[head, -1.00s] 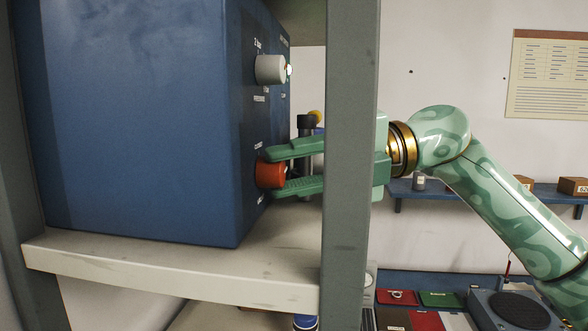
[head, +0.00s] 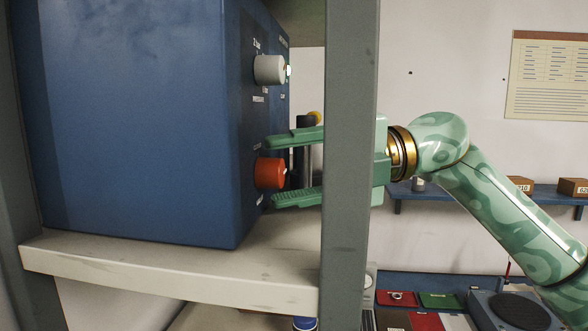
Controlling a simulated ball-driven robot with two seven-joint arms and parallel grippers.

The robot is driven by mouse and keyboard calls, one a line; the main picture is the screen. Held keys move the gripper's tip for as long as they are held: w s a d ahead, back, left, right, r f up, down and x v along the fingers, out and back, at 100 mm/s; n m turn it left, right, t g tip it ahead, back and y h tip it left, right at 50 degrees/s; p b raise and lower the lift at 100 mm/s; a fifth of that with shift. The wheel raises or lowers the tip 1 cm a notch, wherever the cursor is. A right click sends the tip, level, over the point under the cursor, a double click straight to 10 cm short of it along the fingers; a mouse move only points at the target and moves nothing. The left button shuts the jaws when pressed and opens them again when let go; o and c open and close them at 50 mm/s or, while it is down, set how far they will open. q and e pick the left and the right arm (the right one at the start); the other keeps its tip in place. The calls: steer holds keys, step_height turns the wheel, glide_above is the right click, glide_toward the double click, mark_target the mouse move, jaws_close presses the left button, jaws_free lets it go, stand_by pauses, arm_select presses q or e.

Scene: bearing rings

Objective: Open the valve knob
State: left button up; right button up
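The red-orange valve knob (head: 270,173) sticks out from the right-hand face of a blue box (head: 140,120), low on that face. My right gripper (head: 277,170) comes in from the right with its two green fingers spread, one above the knob and one below it. Gaps show between both fingers and the knob, so the gripper is open and holds nothing. The grey shelf post hides part of the gripper body. My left gripper is not in view.
A grey-white knob (head: 270,69) sits higher on the same face. The box stands on a pale shelf (head: 180,272). A grey upright post (head: 349,160) crosses in front of my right gripper. A dark cylinder with a yellow top (head: 316,118) is behind the fingers.

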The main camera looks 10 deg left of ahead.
steer(key=b+v, duration=0.3)
steer(key=v, duration=1.3)
steer(key=shift+d, duration=0.25)
steer(key=shift+w, duration=0.1)
